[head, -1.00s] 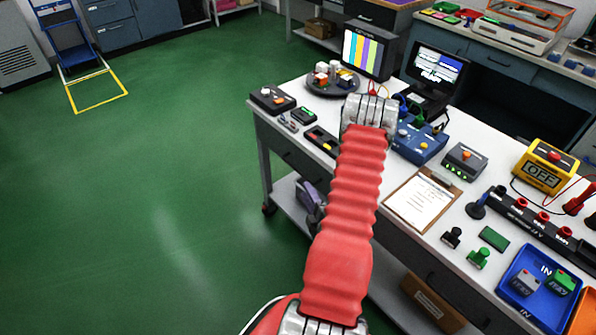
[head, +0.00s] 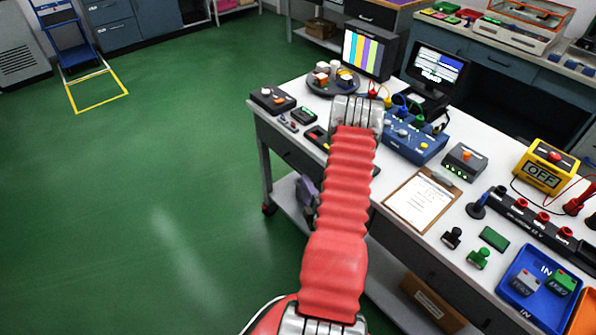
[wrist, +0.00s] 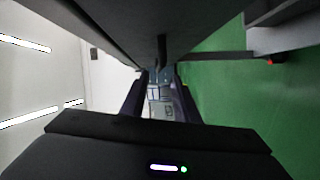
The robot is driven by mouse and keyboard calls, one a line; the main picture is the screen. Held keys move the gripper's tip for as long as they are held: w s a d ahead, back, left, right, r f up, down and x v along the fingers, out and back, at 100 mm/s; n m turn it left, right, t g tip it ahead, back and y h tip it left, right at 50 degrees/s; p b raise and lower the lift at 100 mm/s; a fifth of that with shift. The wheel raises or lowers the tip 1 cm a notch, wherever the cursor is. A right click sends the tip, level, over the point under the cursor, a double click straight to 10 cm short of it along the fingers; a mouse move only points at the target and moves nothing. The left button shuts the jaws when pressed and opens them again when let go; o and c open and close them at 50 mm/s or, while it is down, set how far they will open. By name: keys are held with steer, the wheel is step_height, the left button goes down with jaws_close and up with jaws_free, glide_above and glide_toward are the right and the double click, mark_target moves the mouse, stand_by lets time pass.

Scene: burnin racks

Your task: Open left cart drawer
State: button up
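The cart (head: 405,160) has a white top and dark drawer fronts along its side. The left drawer front (head: 273,140) appears closed in the head view, and my red arm covers part of this side. My gripper (head: 307,189) is beside the cart just below the drawer level, partly hidden by the arm. In the wrist view my gripper (wrist: 158,103) has its two dark fingers apart with a gap between them. A dark drawer front (wrist: 110,25) fills the top, and a dark handle (wrist: 162,48) stands out from it, in line with the gap. I cannot tell whether the fingers touch it.
The cart's top holds a clipboard (head: 422,202), a blue box (head: 415,141) and a round tray (head: 333,85) close to my arm. A lower shelf (head: 286,192) lies under the drawers. Green floor (head: 150,180) left of the cart is clear.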

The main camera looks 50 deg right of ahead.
mark_target(298, 170)
steer(key=x, duration=0.9)
steer(key=shift+c, duration=0.4)
jaws_close()
steer(key=shift+a, duration=0.1)
